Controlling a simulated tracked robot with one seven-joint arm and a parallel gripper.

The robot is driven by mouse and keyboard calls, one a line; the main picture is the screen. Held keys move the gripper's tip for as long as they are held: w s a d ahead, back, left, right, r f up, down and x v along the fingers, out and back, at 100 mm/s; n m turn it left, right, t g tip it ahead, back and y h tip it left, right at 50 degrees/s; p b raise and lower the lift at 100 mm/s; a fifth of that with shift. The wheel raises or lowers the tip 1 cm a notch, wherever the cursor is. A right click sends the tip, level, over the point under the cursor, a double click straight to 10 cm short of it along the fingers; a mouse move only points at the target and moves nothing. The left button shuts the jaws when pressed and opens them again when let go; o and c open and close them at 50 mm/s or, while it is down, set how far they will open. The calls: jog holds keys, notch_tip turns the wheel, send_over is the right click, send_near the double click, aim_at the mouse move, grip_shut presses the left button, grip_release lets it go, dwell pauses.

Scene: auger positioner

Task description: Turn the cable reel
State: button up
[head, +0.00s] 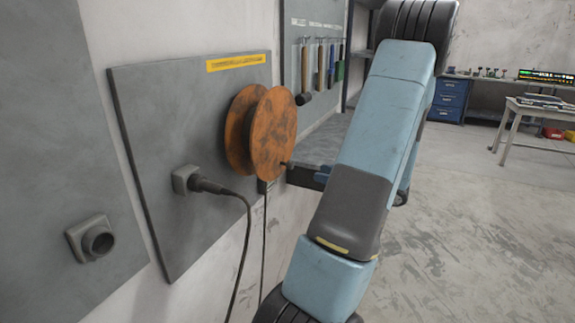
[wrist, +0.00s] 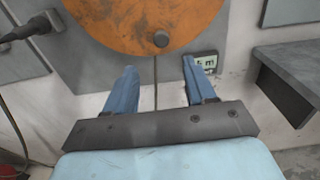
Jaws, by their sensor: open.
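The cable reel (head: 272,133) is a rusty orange double-flanged spool mounted on a grey wall panel (head: 185,135). In the wrist view its orange face (wrist: 125,22) fills the top, with a dark round crank knob (wrist: 161,39) near its lower edge. A thin cable hangs down below the reel. My gripper (wrist: 157,78) is open and empty. Its two blue fingers point up toward the reel, just below the knob and apart from it, one finger on each side of the hanging cable in the picture. In the head view my arm hides most of the gripper.
A plugged-in black cable (head: 215,188) sits left of the reel, with an empty socket (head: 92,239) further left. A small digital display (wrist: 205,62) is beside the right finger. A grey shelf (head: 318,148) juts out right of the reel. The floor at right is open.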

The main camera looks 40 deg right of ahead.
aim_at(290, 166)
jog(key=x, duration=1.2)
jog(key=shift+w, duration=0.2)
jog(key=shift+c, duration=0.2)
grip_shut()
